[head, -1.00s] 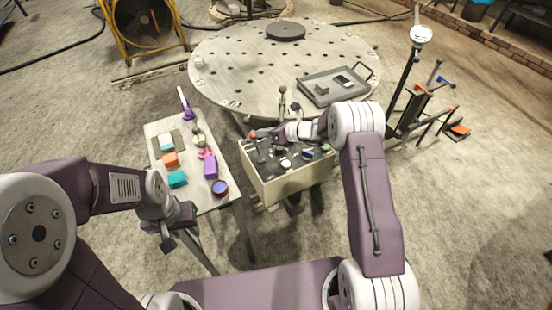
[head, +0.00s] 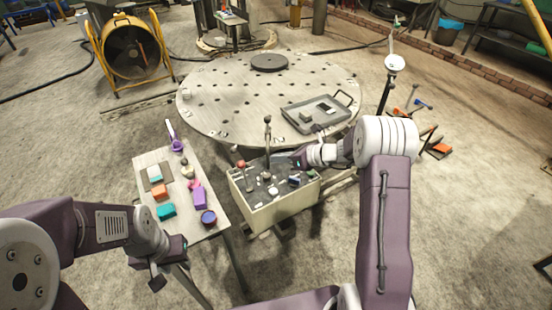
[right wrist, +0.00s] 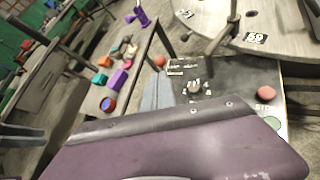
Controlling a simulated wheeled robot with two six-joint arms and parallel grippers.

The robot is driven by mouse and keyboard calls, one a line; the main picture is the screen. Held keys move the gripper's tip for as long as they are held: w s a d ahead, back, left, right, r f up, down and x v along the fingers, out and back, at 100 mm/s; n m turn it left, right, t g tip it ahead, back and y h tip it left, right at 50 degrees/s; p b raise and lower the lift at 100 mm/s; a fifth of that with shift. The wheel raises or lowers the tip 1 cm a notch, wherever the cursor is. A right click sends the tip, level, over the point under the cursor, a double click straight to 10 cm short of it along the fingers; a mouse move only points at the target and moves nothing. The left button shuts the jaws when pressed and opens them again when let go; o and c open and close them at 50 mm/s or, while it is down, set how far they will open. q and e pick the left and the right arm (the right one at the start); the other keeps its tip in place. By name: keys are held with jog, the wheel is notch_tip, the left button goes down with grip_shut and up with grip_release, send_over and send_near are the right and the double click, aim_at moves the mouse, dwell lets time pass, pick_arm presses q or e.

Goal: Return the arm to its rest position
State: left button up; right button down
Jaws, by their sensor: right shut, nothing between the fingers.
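My right arm comes in from the right in the head view. Its gripper (head: 299,161) is shut and empty, above the back right corner of the control box (head: 276,214). The box has a dark top with several knobs and an upright lever (head: 267,133). In the right wrist view, the panel (right wrist: 235,80) lies just beyond a purple part of my own arm. My left gripper (head: 146,272) hangs at the lower left, in front of the small side table; its two fingers look apart, with nothing seen between them.
The side table (head: 151,198) holds several coloured pieces, a purple block (head: 199,198) and a round tin (head: 208,217). Behind the box stands a large round perforated table (head: 220,95) with a grey tray (head: 291,116). A yellow-framed fan (head: 131,50) stands back left.

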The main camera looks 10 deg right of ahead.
jog(key=s+a+r+n+g+p, duration=0.1)
jog(key=s+a+r+n+p, duration=0.15)
jog(key=a+r, duration=0.55)
jog(key=s+a+r+n+g+p, duration=0.1)
jog(key=s+r+n+g+p, duration=0.1)
jog(key=s+r+n, duration=0.3)
jog(key=s+d+f+n+g+h+p, duration=0.1)
jog(key=s+d+f+n+g+h, duration=0.15)
jog(key=s+n, duration=0.55)
jog(key=s+d+f+n+g+h+p, duration=0.1)
jog(key=s+d+f+n+h, duration=0.35)
jog(key=s, duration=0.65)
jog(key=d+n, duration=0.1)
jog(key=n, duration=0.2)
jog(key=s+d+f+n+h, duration=0.1)
jog(key=d+n, duration=0.1)
jog(key=n, duration=0.1)
jog(key=s+d+f+n+h, duration=0.1)
jog(key=d+n, duration=0.1)
jog(key=n, duration=0.1)
jog(key=shift+f, duration=0.2)
